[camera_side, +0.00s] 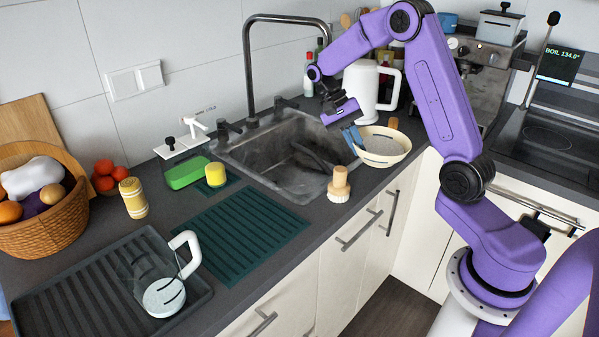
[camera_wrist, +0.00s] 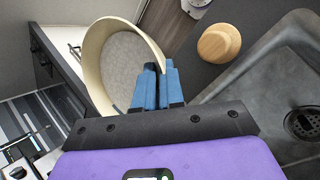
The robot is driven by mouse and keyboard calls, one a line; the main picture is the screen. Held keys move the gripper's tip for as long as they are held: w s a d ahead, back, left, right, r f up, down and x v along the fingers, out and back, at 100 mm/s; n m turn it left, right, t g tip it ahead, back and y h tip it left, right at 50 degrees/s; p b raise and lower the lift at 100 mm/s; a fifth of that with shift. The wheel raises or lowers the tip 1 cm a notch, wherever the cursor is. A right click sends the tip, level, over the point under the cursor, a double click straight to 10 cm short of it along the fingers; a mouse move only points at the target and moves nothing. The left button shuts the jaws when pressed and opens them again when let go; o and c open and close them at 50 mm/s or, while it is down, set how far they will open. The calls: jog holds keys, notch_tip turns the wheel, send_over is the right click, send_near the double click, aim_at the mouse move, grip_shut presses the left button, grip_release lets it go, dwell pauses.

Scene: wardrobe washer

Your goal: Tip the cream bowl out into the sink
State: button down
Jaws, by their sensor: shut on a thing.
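The cream bowl (camera_side: 396,155) is at the right end of the sink in the side view, over the counter's front corner. It looks close to level, with only a slight tilt. My gripper (camera_side: 353,137) comes down from above, its blue fingers shut on the bowl's sink-side rim. In the wrist view, the fingertips (camera_wrist: 158,78) pinch the wall of the bowl (camera_wrist: 92,58). The bowl's inside looks greyish; I cannot tell what it holds. The grey sink (camera_side: 240,152) lies left of the bowl. Its drain (camera_wrist: 302,123) shows in the wrist view.
A wooden-handled brush (camera_side: 339,186) stands at the sink's front edge. A tall faucet (camera_side: 248,68) arches behind the sink. A white kettle (camera_side: 361,86) stands behind the bowl.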

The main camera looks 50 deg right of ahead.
aim_at(365, 142)
jog(key=d+m+y, duration=0.1)
jog(key=d+m, duration=0.1)
jog(key=m, duration=0.1)
jog(key=d+m+t+y, duration=0.1)
jog(key=d+m+y, duration=0.1)
jog(key=m, duration=0.1)
jog(key=d+f+m+y, duration=0.1)
jog(key=m+y, duration=0.1)
jog(key=m, duration=0.1)
jog(key=shift+w+d+m+t, duration=0.35)
jog(key=shift+d+m+t, duration=0.05)
jog(key=w+d+f+m+t+y, duration=0.1)
jog(key=w+d+f+m+t, duration=0.1)
jog(key=w+f+m, duration=0.3)
jog(key=w+d+f+m+t+y, duration=0.1)
jog(key=w+d+f+m+t, duration=0.2)
jog(key=w, duration=1)
notch_tip(365, 142, down, 3)
jog(key=m+t, duration=0.2)
jog(key=m, duration=0.3)
jog(key=shift+f+y, duration=0.15)
jog(key=shift+y, duration=0.15)
jog(key=a+r+n+h, duration=0.1)
jog(key=a+r+h, duration=0.6)
jog(key=r+h, duration=0.5)
jog(key=shift+w+a+r+h, duration=0.25)
jog(key=shift+r+h, duration=0.15)
jog(key=shift+r, duration=0.1)
